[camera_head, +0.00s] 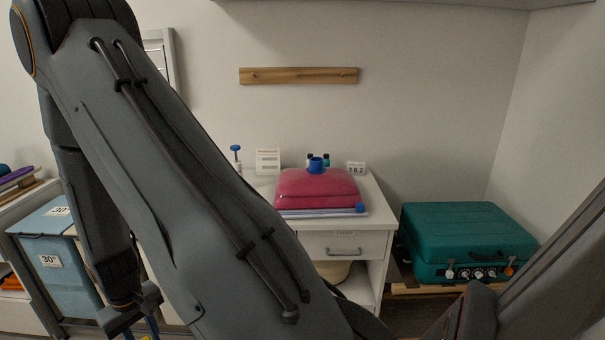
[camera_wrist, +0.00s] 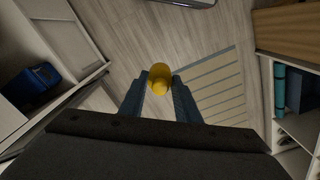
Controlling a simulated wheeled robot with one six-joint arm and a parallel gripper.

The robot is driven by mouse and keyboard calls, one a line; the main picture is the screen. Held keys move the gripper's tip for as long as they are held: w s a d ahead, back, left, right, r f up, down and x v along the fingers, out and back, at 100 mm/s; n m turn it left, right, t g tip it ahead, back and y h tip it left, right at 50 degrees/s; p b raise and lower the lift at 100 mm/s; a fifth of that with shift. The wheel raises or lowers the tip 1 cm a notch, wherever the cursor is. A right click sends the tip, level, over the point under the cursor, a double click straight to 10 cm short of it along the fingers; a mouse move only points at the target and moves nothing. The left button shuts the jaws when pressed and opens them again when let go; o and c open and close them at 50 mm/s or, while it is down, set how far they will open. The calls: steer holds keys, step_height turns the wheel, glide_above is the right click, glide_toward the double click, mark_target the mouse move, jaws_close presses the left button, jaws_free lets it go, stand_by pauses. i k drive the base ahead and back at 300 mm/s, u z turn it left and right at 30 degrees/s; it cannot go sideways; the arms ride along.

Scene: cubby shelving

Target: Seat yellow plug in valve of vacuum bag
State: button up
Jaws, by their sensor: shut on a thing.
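The yellow plug (camera_wrist: 159,78) is between the two blue fingers of my gripper (camera_wrist: 160,84) in the wrist view. My gripper is shut on it, with the floor far below. The vacuum bag (camera_head: 316,186) is a pink, puffed-up bundle on the white cabinet. Its blue valve (camera_head: 317,167) stands upright on top, well apart from my gripper. Whether the valve's opening is clear is too small to tell.
The white cabinet (camera_head: 345,243) also holds a blue-topped bottle (camera_head: 236,150), small vials and cards behind the bag. A teal case (camera_head: 464,242) stands at the right. Light-blue bins (camera_head: 60,265) stand at the left. A wooden rail (camera_head: 299,76) is on the wall above.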

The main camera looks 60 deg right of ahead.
mark_target(316, 164)
steer(key=z, duration=1.2)
